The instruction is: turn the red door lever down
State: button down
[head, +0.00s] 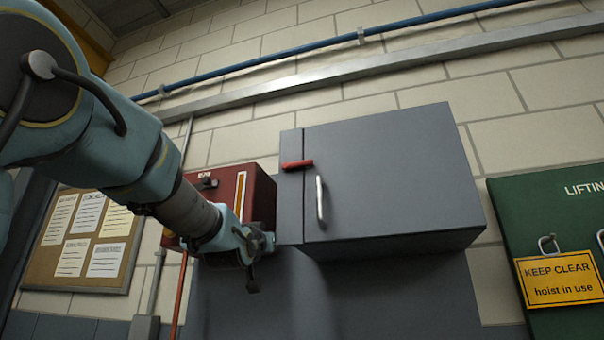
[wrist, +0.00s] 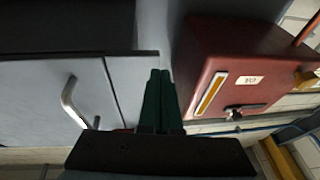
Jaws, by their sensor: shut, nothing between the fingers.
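The red door lever (head: 297,164) lies about level across the left edge of the grey cabinet door in the head view. In the wrist view it is mostly or wholly hidden behind my gripper's dark body. My gripper (head: 268,243) is below and left of the lever in the head view, apart from it, near the cabinet's lower left corner. Its green fingers are together and empty in the wrist view (wrist: 160,72). The grey cabinet (head: 390,180) has its door shut, with a pale pull handle (head: 320,200) right of the lever.
A red box (head: 258,195) with a dark knob is on the wall left of the cabinet, partly behind my arm. It is close to the fingers in the wrist view (wrist: 250,70). A green panel (head: 540,215) with a yellow sign is at right. A notice board (head: 128,250) hangs at left.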

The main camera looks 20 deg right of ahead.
aim_at(297, 165)
jog(key=s+r+t+h, duration=0.1)
jog(key=s+r+h, duration=0.2)
jog(key=r, duration=0.6)
jog(key=s+r+m+t+h, duration=0.1)
jog(key=s+r+h, duration=0.2)
jog(key=s+r, duration=0.5)
jog(key=shift+s+d+r+t, duration=0.15)
jog(key=shift+s+r+t, duration=0.15)
jog(key=shift+r, duration=0.35)
jog(key=p+x, duration=0.6)
jog(key=x, duration=0.4)
jog(key=f, duration=0.1)
jog(key=w+d+f+p, duration=0.1)
jog(key=f, duration=0.1)
jog(key=shift+w+d+f, duration=0.15)
jog(key=shift+w+f, duration=0.05)
jog(key=shift+f, duration=0.15)
jog(key=shift+f+m+g+h, duration=0.2)
jog(key=shift+m+g+h, duration=0.1)
jog(key=shift+m+g, duration=0.15)
